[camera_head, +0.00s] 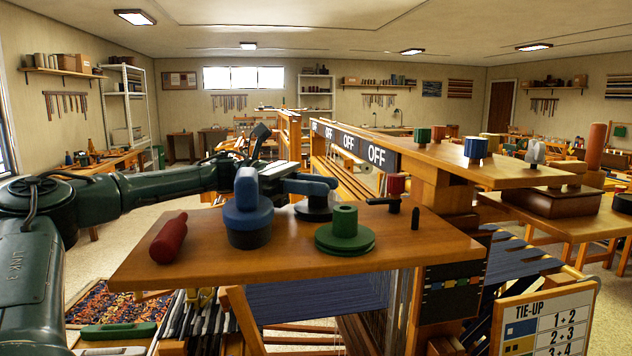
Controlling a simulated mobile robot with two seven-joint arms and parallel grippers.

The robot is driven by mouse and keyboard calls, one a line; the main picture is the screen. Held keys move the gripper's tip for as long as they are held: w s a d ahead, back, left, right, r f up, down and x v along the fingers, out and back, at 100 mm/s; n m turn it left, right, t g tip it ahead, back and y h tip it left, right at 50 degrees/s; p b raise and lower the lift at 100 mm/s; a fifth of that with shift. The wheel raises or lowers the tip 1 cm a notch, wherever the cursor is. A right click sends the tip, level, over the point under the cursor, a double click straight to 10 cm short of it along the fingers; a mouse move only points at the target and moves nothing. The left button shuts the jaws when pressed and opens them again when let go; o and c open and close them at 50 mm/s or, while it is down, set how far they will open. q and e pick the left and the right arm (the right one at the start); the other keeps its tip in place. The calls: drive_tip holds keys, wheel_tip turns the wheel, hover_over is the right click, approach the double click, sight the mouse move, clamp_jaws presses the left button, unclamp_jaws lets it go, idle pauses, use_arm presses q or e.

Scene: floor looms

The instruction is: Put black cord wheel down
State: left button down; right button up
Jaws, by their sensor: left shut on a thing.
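The black cord wheel (315,213) is a dark round disc at the back of the wooden shelf (210,262), between a blue knob-topped piece and a green wheel. My left gripper (312,186) reaches in from the left, behind the blue piece, and is shut on the top of the black wheel. Its blue-grey fingers hide the wheel's upper part. The wheel looks upright and at or just above the shelf top; I cannot tell whether it touches. My right gripper is not in view.
On the shelf are a red roller (168,238), the blue piece (250,218) with a dark base, the green wheel (344,236), a red-topped crank (395,190) and a short black peg (415,219). The shelf's front left is clear. A loom beam (380,152) marked OFF rises behind.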

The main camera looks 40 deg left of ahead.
use_arm(q)
drive_tip(key=shift+f+b, duration=0.15)
drive_tip(key=shift+b, duration=0.2)
drive_tip(key=c, duration=1.1)
unclamp_jaws()
drive_tip(key=shift+r+p, duration=0.3)
drive_tip(key=shift+p, duration=0.1)
drive_tip(key=b+v, duration=0.3)
drive_tip(key=v, duration=0.9)
drive_tip(key=shift+f, duration=0.1)
